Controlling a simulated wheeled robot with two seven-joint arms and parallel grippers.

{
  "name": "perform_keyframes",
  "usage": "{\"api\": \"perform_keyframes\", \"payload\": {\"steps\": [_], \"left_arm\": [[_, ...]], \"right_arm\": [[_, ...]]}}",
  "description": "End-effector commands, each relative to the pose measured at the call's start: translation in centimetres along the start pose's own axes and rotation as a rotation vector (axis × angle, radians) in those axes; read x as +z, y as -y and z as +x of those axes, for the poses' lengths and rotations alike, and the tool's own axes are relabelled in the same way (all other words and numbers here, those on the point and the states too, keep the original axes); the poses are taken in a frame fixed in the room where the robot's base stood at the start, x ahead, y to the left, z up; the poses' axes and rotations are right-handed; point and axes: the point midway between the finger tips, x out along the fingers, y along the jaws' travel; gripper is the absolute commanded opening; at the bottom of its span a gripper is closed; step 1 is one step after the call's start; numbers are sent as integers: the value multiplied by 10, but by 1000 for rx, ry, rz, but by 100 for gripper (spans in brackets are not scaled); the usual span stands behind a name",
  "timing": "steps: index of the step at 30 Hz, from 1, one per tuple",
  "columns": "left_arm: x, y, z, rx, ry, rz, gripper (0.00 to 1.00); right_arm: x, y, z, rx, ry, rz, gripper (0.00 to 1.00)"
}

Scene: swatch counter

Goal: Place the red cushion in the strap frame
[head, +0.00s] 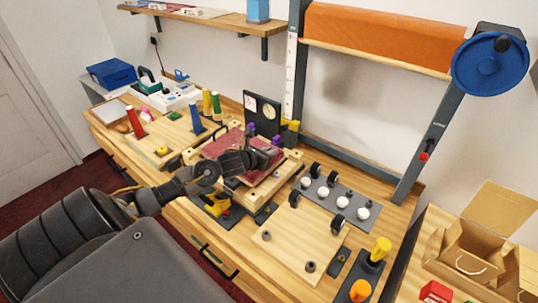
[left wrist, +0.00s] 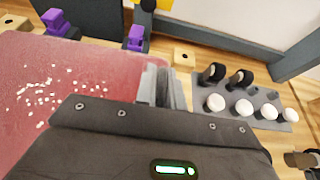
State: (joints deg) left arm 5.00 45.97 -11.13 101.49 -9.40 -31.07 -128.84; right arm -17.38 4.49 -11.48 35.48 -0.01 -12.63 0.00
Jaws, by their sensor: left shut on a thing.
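The red cushion (head: 222,143) is a flat red pad. It lies over the wooden strap frame (head: 268,190), whose light rails and corner posts show at the right and front. In the left wrist view the cushion (left wrist: 75,75) fills the left side, with white specks on top. My left gripper (head: 268,155) is shut on the cushion at its right edge; its grey fingers (left wrist: 162,85) show in the left wrist view. The gripper hides part of the cushion and frame. I cannot tell whether the cushion rests fully inside the frame. My right gripper is not in view.
Purple clips (left wrist: 137,38) stand beyond the cushion. A grey plate with white knobs (head: 342,202) and a bare wooden board (head: 300,240) lie to the right. A black gauge panel (head: 262,113) stands behind. Coloured spools (head: 195,115) are at left, open cardboard boxes (head: 480,240) at right.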

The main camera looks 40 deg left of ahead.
Motion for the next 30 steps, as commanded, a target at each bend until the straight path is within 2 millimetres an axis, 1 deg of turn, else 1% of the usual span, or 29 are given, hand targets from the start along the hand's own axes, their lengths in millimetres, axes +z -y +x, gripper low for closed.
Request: {"api": "perform_keyframes", "payload": {"steps": [1, 3, 6, 15, 16, 20, 30], "left_arm": [[-2, 1, 0, 0, -3, -4, 0], [-9, 0, 4, 1, 0, -3, 0], [-14, 0, 6, 0, 2, 0, 0], [-17, 0, 8, 0, 2, 2, 0], [-17, 1, 7, -1, 0, 1, 14], [-17, 1, 7, 0, 0, 0, 31], [-15, 1, 6, 0, 0, 0, 32]], "right_arm": [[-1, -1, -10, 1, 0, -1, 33], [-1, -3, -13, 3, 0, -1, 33], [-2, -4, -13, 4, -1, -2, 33], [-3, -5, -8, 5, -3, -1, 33], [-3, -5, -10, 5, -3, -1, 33], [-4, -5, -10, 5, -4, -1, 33], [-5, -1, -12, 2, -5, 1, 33]]}}
